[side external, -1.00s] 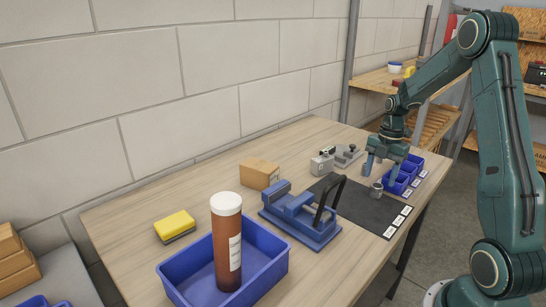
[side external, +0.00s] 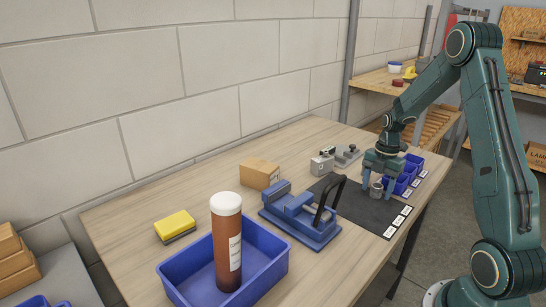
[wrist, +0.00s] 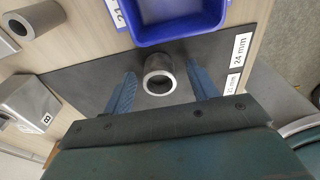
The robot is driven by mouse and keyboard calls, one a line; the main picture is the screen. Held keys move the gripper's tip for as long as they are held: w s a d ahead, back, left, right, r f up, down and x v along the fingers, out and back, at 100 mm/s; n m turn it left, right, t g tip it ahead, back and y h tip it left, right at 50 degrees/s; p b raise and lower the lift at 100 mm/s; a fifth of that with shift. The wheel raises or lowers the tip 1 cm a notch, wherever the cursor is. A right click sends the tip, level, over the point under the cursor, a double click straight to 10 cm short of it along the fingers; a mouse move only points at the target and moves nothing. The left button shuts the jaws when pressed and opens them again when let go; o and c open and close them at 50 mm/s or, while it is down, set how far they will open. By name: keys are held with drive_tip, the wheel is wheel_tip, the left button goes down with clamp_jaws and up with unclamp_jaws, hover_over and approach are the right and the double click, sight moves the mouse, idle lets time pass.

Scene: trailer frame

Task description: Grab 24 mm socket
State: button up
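A grey metal socket, a short hollow cylinder (side external: 376,190), stands on the dark mat (side external: 358,208). It also shows in the wrist view (wrist: 158,78), with its round opening facing the camera. My gripper (side external: 378,184) is low over the mat with its blue fingers open, one on each side of the socket. In the wrist view my gripper (wrist: 160,72) shows gaps between both fingers and the socket wall. A "24 mm" label (wrist: 241,50) lies at the mat's edge, right of the socket.
A blue bin (wrist: 178,22) stands just beyond the socket. A grey tube (wrist: 36,18) and a metal block marked B (wrist: 28,104) lie to the left. A blue fixture with a black handle (side external: 300,215) and a blue tray holding a brown bottle (side external: 190,282) stand nearer the side camera.

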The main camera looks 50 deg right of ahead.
sight(377, 185)
drive_tip(key=c, duration=1)
drive_tip(key=shift+r, duration=0.15)
wheel_tip(377, 185, up, 20)
drive_tip(key=shift+f, duration=0.1)
idle(0.5)
